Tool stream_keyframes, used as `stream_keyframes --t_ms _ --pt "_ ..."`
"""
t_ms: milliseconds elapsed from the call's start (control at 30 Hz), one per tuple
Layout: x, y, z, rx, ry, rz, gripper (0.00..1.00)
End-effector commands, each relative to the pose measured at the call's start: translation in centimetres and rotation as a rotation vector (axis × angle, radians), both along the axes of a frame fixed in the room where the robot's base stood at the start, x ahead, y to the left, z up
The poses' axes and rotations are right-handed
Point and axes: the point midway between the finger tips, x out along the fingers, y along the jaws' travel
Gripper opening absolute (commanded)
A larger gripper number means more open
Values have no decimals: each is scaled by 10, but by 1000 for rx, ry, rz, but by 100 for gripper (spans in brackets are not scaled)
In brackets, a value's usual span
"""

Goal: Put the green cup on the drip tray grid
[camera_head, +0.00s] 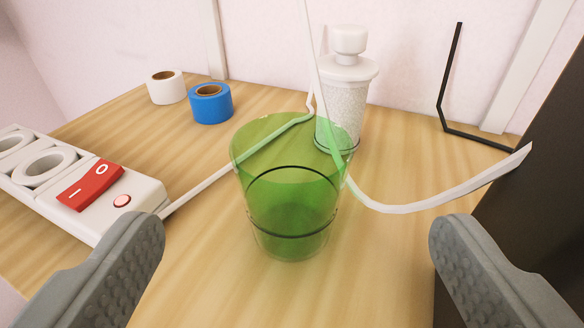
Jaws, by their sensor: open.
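The green cup (290,205) is see-through and stands upright on the wooden table, in the middle of the view. My gripper (295,240) is open, with one grey finger at the lower left and one at the lower right. The cup lies between and a little beyond the fingertips, with a clear gap on both sides. The drip tray grid cannot be made out in this view.
A power strip (85,185) with a red switch lies at left. Its white cable (400,207) runs behind the cup. Blue tape (210,104), white tape (166,87) and a white jar (345,95) stand behind. A dark panel (530,210) and black bracket (455,95) are at right.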

Motion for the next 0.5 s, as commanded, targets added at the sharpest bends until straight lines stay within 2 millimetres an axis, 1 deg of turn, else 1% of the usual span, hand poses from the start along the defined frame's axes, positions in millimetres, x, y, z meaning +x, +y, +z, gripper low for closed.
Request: stream_keyframes --t_ms 100,233,333,500 --pt "17 2 -4 2 1 1 87" --pt "33 3 -7 0 1 1 87" --pt "41 3 -8 1 0 0 87" --pt "46 4 -10 1 1 0 87"
